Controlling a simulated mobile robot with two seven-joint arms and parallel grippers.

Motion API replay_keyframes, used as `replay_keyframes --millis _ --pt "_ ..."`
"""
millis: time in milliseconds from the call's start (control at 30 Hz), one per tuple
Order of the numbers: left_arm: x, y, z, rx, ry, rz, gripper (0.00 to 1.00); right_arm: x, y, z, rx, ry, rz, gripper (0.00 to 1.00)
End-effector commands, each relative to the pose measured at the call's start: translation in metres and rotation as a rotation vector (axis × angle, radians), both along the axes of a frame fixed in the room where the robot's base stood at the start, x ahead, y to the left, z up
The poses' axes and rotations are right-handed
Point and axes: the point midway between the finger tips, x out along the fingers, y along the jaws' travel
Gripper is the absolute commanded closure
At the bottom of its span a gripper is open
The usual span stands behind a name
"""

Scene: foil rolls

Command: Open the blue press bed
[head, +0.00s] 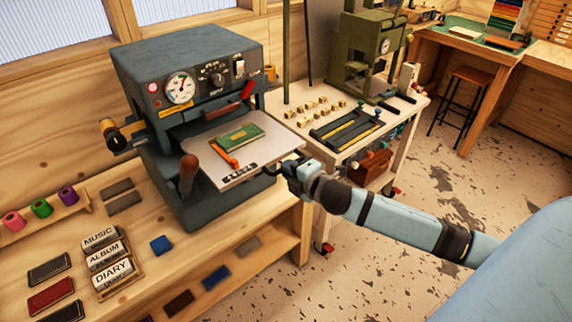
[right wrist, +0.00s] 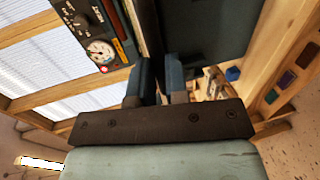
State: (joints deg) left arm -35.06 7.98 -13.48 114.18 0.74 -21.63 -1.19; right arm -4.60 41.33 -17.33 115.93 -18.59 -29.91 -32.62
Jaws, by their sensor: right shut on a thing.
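The press (head: 185,75) is a dark blue-grey box on the wooden bench, with a gauge, a dial and a switch on its front. Its pale flat bed (head: 265,147) sticks out from under the head. A green book cover (head: 238,138) and an orange clamp-like piece (head: 222,148) are on the bed. My right gripper (head: 293,168) is at the bed's front right corner, shut on a dark handle there. The right wrist view shows its two fingers (right wrist: 162,85) close up; the handle between them is hard to make out. My left gripper is not in view.
Type blocks reading MUSIC, ALBUM and DIARY (head: 108,258) stand on the bench at the left front, near dark and red covers (head: 50,296). Foil rolls (head: 41,207) sit at the far left. A white cart (head: 340,150) with another green press (head: 365,50) stands right of the bench.

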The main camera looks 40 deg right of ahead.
Motion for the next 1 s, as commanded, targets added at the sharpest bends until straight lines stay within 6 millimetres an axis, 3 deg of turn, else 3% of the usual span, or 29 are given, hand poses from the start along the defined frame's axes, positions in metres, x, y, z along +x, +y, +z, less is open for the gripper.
replay_keyframes --millis 400,433,533,867,1000 --pt "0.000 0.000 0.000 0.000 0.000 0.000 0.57 -0.003 0.000 0.000 0.001 -0.001 0.001 1.00" --pt "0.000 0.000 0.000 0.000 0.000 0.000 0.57 -0.003 0.000 0.000 0.001 -0.001 0.001 0.83" --pt "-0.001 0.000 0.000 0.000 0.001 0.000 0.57 -0.003 0.000 0.000 0.000 0.000 0.001 0.60" --pt "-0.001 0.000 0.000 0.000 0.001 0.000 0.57 -0.004 0.000 0.000 0.000 0.000 0.000 0.60" --pt "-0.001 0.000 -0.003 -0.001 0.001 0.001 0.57 -0.017 -0.001 0.001 0.000 0.001 0.000 0.60"
